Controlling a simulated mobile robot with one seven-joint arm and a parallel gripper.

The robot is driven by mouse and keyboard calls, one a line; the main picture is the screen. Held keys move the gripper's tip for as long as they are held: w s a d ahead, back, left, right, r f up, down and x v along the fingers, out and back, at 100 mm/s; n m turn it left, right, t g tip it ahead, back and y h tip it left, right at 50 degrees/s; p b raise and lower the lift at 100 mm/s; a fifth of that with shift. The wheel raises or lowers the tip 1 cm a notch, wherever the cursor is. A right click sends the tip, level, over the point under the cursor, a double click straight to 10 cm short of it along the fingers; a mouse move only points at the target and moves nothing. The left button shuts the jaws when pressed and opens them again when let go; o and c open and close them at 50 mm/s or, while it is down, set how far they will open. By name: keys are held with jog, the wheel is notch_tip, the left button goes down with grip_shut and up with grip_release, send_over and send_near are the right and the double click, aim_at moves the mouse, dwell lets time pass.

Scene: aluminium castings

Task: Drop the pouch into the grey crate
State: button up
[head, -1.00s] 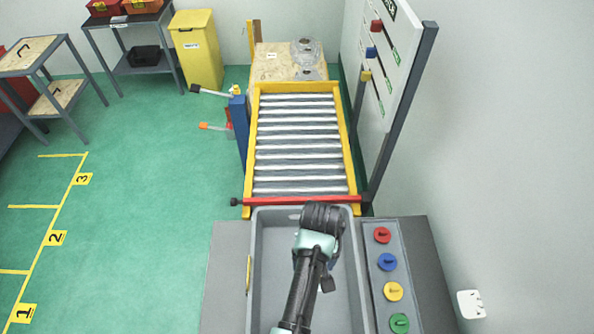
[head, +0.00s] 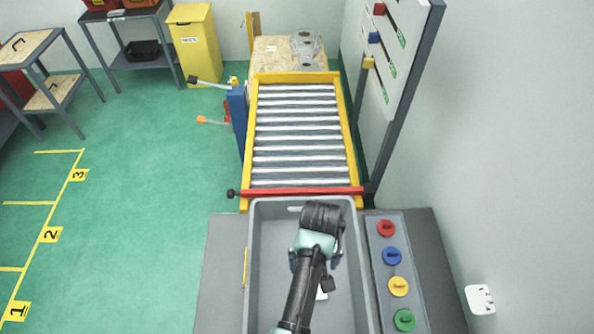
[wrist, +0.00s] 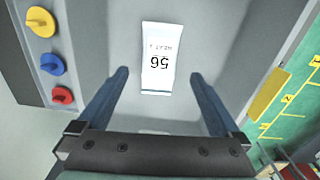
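The white pouch (wrist: 158,60), printed with dark text and the number 56, is inside the grey crate (head: 256,262). In the wrist view it shows between and beyond my fingertips, touching neither finger. In the head view only a small white part of the pouch (head: 321,292) shows beside my arm. I cannot tell whether it rests flat on the crate floor. My gripper (wrist: 158,76) is open and empty, over the crate. In the head view my arm hides most of the gripper and part of the crate's inside.
A roller conveyor (head: 298,135) with a yellow frame stands beyond the crate, with a red bar (head: 300,193) across its near end. A grey panel with coloured knobs (head: 392,255) lies right of the crate. A tall board (head: 400,90) stands at right.

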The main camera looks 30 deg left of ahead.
notch_tip(320, 180, up, 13)
jog(key=p, duration=0.1)
dwell(0.4)
dwell(0.4)
